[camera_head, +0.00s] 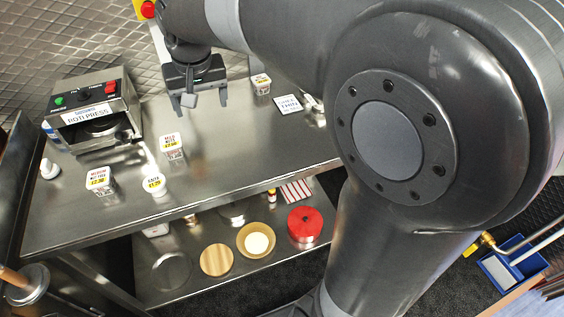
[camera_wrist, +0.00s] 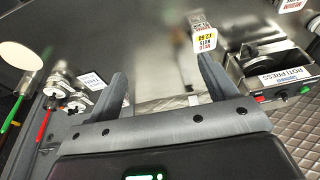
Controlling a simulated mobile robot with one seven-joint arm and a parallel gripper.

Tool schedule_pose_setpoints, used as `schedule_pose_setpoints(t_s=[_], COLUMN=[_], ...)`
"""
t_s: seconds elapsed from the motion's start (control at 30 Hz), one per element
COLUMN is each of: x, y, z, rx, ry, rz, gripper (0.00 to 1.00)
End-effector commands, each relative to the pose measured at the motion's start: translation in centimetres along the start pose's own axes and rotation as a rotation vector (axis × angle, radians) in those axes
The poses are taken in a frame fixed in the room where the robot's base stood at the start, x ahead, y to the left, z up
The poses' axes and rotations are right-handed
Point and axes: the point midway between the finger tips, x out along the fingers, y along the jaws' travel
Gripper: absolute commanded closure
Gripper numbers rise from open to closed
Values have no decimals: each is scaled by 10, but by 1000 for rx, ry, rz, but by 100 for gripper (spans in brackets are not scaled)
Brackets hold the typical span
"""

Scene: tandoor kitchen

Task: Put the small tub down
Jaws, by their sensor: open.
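Several small white tubs with price labels stand on the steel worktop. In the head view, one tub (camera_head: 172,147) is right of the roti press. Two more, a left tub (camera_head: 101,182) and a front tub (camera_head: 154,185), are near the front edge. Another tub (camera_head: 261,84) stands farther back, right of my gripper. My gripper (camera_head: 206,104) is open above the back of the worktop, with nothing visible between its fingers. In the wrist view, the open fingers (camera_wrist: 165,75) show bare steel between them. A labelled tub (camera_wrist: 203,40) is beyond the right fingertip. I cannot tell which tub is meant.
The roti press (camera_head: 95,112) stands at the left of the worktop (camera_head: 225,160). A white sign card (camera_head: 288,104) is at the right, with metal utensils beside it. The lower shelf (camera_head: 190,285) holds a red lidded pot (camera_head: 304,223) and bowls.

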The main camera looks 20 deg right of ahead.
Motion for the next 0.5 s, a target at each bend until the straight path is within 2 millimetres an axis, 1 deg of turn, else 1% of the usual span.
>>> schedule_pose_setpoints(t_s=[0.03,0.17,0.2,0.27,0.33,0.5], x=[-11,-29,-33,-39,-43,-45], y=[13,39,46,57,68,89], z=[15,54,66,84,107,160], rx=[5,4,3,3,3,1], ry=[21,61,75,95,118,171], rz=[-1,-1,-1,0,2,11], gripper=[22,22,22,22,22,22])
